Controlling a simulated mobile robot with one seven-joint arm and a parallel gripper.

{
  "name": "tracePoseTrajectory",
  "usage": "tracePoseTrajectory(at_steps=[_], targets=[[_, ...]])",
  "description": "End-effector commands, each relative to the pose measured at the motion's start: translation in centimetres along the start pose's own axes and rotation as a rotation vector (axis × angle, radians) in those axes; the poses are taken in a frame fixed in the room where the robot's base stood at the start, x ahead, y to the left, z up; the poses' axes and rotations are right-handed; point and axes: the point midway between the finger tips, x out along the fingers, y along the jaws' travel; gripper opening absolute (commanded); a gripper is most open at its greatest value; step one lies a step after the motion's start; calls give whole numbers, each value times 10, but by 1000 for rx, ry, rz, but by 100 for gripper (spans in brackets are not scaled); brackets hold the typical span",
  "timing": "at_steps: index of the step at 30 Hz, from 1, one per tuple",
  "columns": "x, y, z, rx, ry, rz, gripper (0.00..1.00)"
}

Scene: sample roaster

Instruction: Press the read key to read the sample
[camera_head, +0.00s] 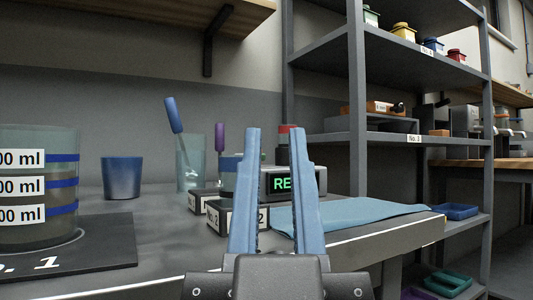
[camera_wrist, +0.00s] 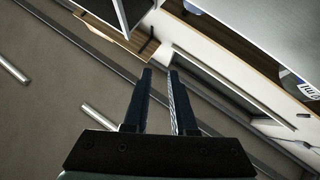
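A dark box-shaped device with a lit green display (camera_head: 283,183) stands on the grey bench, behind my gripper in the head view. The display text starts with "RE"; the rest is hidden by my right finger. No read key can be made out on it. My gripper (camera_head: 275,135) is in front of the device in this view, its two blue fingers apart with nothing between them. The wrist view also shows my gripper (camera_wrist: 160,72) open and empty, pointing at shelf edges and the floor; the device does not show there.
Dark blocks labelled No. 2 (camera_head: 216,222) stand left of the device. A blue cloth (camera_head: 355,214) lies at the bench's right. A large measuring beaker (camera_head: 35,145), a blue cup (camera_head: 122,178) and a glass holding a blue-handled tool (camera_head: 190,165) stand left. A shelf rack (camera_head: 357,100) rises behind.

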Motion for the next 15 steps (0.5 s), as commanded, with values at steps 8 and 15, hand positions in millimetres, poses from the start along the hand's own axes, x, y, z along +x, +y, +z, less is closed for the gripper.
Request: tracePoseTrajectory(at_steps=[8, 15], targets=[[0, 0, 0, 0, 0, 0, 0], [0, 0, 0, 0, 0, 0, 0]])
